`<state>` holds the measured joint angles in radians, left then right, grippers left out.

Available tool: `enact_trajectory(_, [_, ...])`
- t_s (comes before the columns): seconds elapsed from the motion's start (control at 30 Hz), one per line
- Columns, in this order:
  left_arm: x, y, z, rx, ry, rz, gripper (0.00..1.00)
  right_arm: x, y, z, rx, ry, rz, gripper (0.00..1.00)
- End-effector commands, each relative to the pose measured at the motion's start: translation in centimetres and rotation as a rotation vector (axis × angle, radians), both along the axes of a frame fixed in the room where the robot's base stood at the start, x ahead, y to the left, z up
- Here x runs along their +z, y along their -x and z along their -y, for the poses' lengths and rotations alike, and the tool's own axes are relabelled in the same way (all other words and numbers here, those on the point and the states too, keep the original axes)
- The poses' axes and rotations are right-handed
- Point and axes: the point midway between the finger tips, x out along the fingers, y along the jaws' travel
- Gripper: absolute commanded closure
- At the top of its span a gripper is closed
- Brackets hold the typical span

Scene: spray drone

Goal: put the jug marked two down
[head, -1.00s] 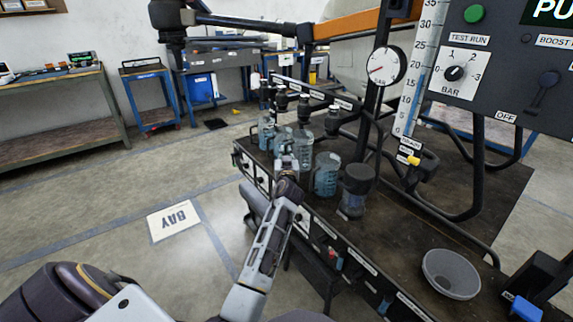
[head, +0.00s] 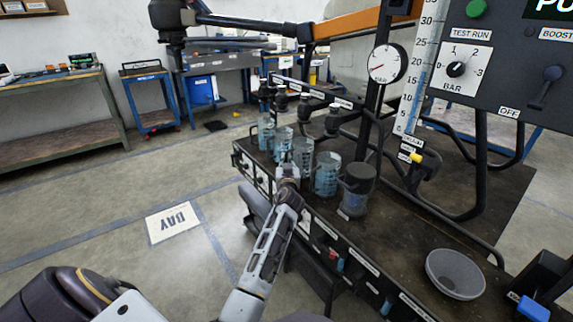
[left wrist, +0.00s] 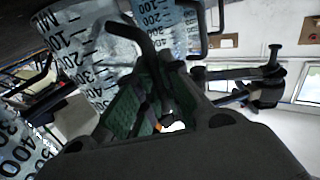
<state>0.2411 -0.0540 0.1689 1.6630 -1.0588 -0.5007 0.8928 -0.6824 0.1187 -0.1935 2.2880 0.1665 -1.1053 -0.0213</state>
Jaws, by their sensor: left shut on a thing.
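Several clear blue-tinted measuring jugs stand in a row along the bench's left side. My left gripper (head: 288,174) is at the near side of the row, in front of a jug (head: 303,154) and partly covering its lower left. In the left wrist view its green-padded fingers (left wrist: 140,100) are shut on a black handle (left wrist: 150,45) beside a graduated jug (left wrist: 88,50). I cannot tell whether the jug's base touches the bench. Another jug (head: 327,175) stands just right of it. No number two is readable on any jug. My right gripper is out of view.
A dark lidded container (head: 357,190) stands right of the jugs, with black nozzles (head: 333,119) behind them. A grey bowl (head: 455,273) sits at the bench's near right. The bench top (head: 400,228) between container and bowl is clear. A control panel (head: 490,75) stands at right.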

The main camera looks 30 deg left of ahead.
Motion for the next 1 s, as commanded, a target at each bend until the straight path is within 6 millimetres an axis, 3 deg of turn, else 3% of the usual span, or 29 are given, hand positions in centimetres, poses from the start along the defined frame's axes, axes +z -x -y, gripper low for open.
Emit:
enact_trajectory(0.63, [-0.19, -0.02, 0.0, 0.0, 0.0, 0.001, 1.0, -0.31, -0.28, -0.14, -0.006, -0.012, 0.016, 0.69])
enact_trajectory(0.67, [-0.19, -0.02, 0.0, 0.0, -0.001, 0.001, 0.87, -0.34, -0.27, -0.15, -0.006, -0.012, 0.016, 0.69])
enact_trajectory(0.8, [-0.17, -0.02, 0.0, 0.0, -0.001, 0.001, 0.7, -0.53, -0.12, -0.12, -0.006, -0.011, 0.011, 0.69])
enact_trajectory(1.0, [-0.17, -0.01, 0.01, 0.0, 0.0, 0.0, 0.7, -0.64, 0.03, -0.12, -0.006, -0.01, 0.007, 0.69])
